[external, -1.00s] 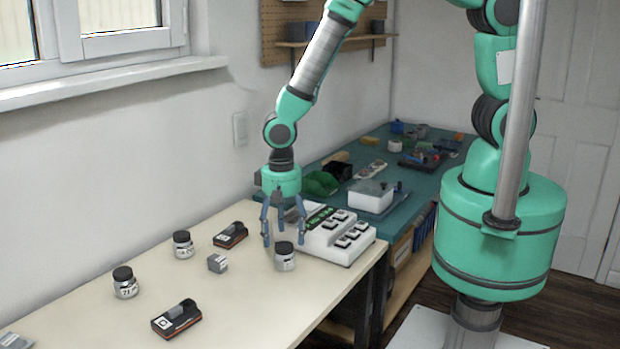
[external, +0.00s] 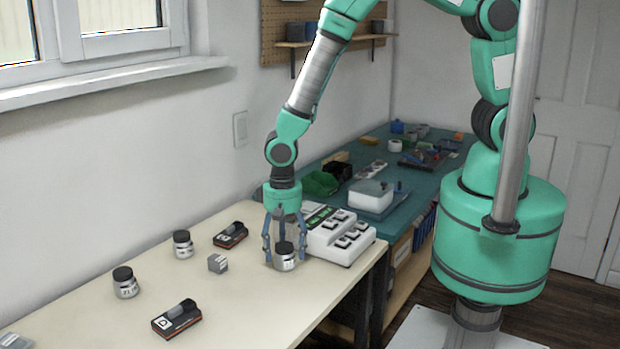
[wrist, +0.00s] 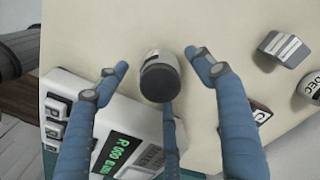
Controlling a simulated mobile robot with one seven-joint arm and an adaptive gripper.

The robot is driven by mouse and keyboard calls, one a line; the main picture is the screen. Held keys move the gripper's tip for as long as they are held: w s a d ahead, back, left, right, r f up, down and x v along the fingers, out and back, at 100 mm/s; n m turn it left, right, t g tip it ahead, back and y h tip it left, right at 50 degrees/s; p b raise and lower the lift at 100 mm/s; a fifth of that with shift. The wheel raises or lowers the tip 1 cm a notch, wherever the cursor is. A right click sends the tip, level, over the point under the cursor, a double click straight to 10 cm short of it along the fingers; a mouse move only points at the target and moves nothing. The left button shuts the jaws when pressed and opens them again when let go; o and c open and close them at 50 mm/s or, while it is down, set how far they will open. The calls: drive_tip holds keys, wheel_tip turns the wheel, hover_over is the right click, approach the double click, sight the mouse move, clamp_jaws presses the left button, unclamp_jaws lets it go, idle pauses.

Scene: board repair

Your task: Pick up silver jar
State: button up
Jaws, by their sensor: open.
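A silver jar (external: 285,262) with a black lid stands upright on the cream table, beside the white keypad device. In the wrist view the same jar (wrist: 160,77) shows from above, its dark lid toward the camera. My gripper (external: 284,255) points down over this jar with its blue fingers spread around it. In the wrist view the fingers of my gripper (wrist: 160,70) lie to the left, right and below the jar, with gaps at the left and right. The gripper is open. Two similar jars stand farther left: one jar (external: 183,244) and another jar (external: 125,283).
The white keypad device (external: 338,234) is close on the right of the jar. A small grey block (external: 217,263) and two black-orange devices (external: 230,235) (external: 177,319) lie to the left. The cream table (external: 250,310) is clear in front.

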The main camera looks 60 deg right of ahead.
sight(284, 245)
drive_tip(key=c, duration=1.4)
drive_tip(key=shift+o, duration=0.2)
drive_tip(key=shift+r+p, duration=0.8)
drive_tip(key=shift+r, duration=4.2)
